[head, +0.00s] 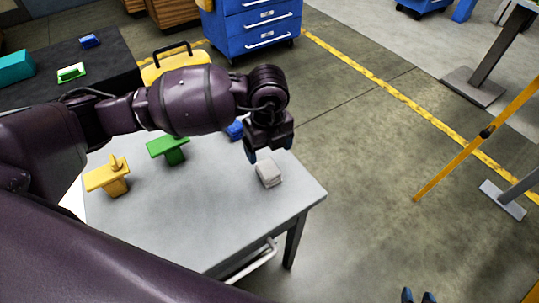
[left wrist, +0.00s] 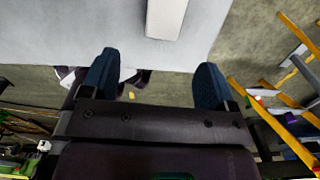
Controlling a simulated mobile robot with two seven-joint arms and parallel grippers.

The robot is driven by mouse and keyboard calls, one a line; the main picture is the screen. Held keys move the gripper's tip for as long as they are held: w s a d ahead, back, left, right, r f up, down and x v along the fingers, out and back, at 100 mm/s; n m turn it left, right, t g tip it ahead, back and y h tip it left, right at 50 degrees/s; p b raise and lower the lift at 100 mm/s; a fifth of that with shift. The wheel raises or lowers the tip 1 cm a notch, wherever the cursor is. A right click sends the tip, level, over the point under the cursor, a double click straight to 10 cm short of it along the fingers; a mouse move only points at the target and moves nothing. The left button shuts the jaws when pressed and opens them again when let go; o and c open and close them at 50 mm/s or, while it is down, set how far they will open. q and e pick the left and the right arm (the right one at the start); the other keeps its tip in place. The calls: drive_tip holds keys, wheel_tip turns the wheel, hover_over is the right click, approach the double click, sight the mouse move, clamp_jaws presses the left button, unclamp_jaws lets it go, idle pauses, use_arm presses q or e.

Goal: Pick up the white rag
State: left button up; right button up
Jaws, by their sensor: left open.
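The white rag (head: 268,173) is a small folded block lying on the grey table near its right corner. My left gripper (head: 269,149) is open, just behind and above the rag in the head view, with nothing between its fingers. In the left wrist view the rag (left wrist: 166,16) is at the top edge, partly cut off, beyond the gap between my left fingertips (left wrist: 158,75). My right gripper (head: 418,296) shows only its two fingertips at the bottom edge, apart, over the floor and away from the table.
On the grey table (head: 205,215) stand a yellow T-shaped piece (head: 108,178), a green one (head: 168,147) and a blue piece (head: 235,130). A yellow case (head: 172,66) is behind. A blue drawer cabinet (head: 252,27) stands farther back.

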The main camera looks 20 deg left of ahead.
sight(269, 169)
use_arm(q)
drive_tip(key=shift+f, duration=0.5)
wheel_tip(269, 169, down, 4)
drive_tip(key=shift+f+b, duration=0.2)
drive_tip(key=shift+b, duration=0.25)
drive_tip(key=shift+f, duration=0.3)
drive_tip(key=f, duration=0.3)
drive_tip(key=f+b, duration=0.1)
drive_tip(key=shift+w+a+f, duration=0.1)
drive_tip(key=shift+w+f, duration=0.05)
drive_tip(key=shift+w, duration=0.25)
drive_tip(key=shift+f, duration=0.2)
drive_tip(key=c, duration=1)
use_arm(e)
drive_tip(key=shift+f, duration=0.7)
use_arm(q)
drive_tip(key=shift+r, duration=0.1)
